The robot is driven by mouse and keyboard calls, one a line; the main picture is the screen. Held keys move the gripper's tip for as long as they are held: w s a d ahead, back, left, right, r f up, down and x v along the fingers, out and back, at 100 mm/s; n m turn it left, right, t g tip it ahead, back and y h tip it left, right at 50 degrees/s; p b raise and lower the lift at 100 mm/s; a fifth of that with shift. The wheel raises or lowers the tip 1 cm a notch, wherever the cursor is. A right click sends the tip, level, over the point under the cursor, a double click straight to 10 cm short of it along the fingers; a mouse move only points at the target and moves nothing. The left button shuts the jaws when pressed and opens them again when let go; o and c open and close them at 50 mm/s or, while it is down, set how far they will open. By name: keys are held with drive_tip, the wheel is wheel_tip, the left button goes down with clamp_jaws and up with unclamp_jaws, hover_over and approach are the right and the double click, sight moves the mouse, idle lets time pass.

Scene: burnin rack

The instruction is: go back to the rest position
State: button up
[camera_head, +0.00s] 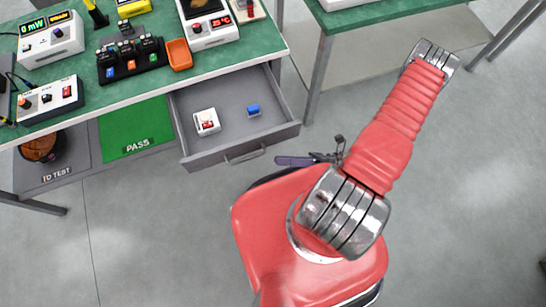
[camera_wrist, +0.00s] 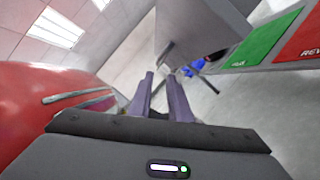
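My gripper (camera_wrist: 160,78) shows in the wrist view as two purple fingers with a clear gap between them and nothing held. In the head view, part of a purple finger (camera_head: 294,161) shows between my red body and the open drawer's front; the rest of the gripper is mostly hidden by my arm. The gripper is apart from the drawer. My red arm link extends up and to the right in the head view.
The grey drawer (camera_head: 277,131) stands open under the green-topped bench (camera_head: 265,38). It holds a white-and-red item (camera_head: 206,121) and a blue item (camera_head: 254,110). A green PASS mat (camera_head: 137,128) lies left of it. Another bench (camera_head: 375,16) stands behind. Floor at right is clear.

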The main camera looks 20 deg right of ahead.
drive_tip(key=shift+s+d+f, duration=0.15)
drive_tip(key=shift+d, duration=0.3)
idle(0.3)
